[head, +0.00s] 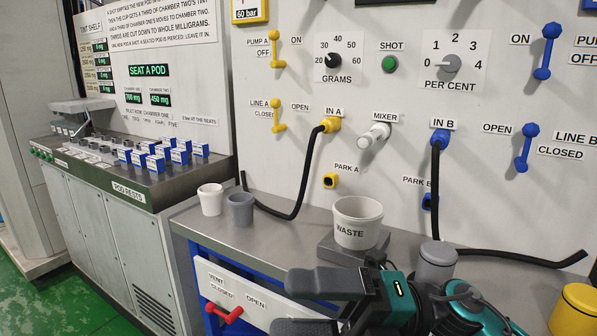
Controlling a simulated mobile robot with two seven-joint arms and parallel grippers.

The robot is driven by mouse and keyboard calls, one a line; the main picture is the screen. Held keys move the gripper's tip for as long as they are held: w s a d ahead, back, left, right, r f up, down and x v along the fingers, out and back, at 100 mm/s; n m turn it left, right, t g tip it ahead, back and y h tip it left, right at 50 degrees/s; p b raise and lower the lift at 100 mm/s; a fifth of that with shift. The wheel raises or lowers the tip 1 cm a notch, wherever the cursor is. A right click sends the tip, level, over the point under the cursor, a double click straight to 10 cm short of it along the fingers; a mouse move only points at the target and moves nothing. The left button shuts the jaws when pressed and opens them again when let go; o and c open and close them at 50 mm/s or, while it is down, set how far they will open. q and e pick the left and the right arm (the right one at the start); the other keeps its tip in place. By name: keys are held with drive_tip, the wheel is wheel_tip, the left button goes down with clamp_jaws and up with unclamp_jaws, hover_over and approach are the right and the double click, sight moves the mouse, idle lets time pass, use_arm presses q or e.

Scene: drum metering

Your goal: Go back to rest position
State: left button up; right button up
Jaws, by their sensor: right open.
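My right gripper (285,303) is at the bottom middle of the head view, in front of the bench's front edge. Its two dark fingers point left and stand apart, with nothing seen between them. Its teal and black arm comes in from the lower right and hides part of the bench. My left gripper is not in view.
A white WASTE tub (357,222) stands on a grey block behind the gripper. A white cup (210,199) and grey cup (241,208) stand left on the bench (290,238). The red vent lever (224,313) is left of the gripper. A yellow pot (575,312) stands at right.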

drive_tip(key=w+d+f+m+t+h, duration=0.5)
drive_tip(key=m+t, duration=0.5)
drive_tip(key=m, duration=0.4)
drive_tip(key=w+d+f+m+t+h, duration=0.2)
drive_tip(key=d+f+m+t+h, duration=0.3)
drive_tip(key=m+t, duration=0.7)
drive_tip(key=s+d+f+m+g+h, duration=0.25)
drive_tip(key=s+f+m+g, duration=0.3)
drive_tip(key=f, duration=0.55)
drive_tip(key=s+d+f+m+g+h, duration=0.2)
drive_tip(key=s+f+m+g+h, duration=0.35)
drive_tip(key=f, duration=0.55)
use_arm(q)
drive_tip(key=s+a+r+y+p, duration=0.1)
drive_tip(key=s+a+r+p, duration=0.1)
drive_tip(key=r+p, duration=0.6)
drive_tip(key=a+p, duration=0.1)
drive_tip(key=p, duration=0.3)
use_arm(e)
wheel_tip(320, 180, up, 8)
drive_tip(key=s+d+m+t, duration=0.1)
drive_tip(key=d+t, duration=0.1)
drive_tip(key=shift+s+d+r, duration=0.15)
drive_tip(key=shift+s+d, duration=0.05)
drive_tip(key=shift+d, duration=0.1)
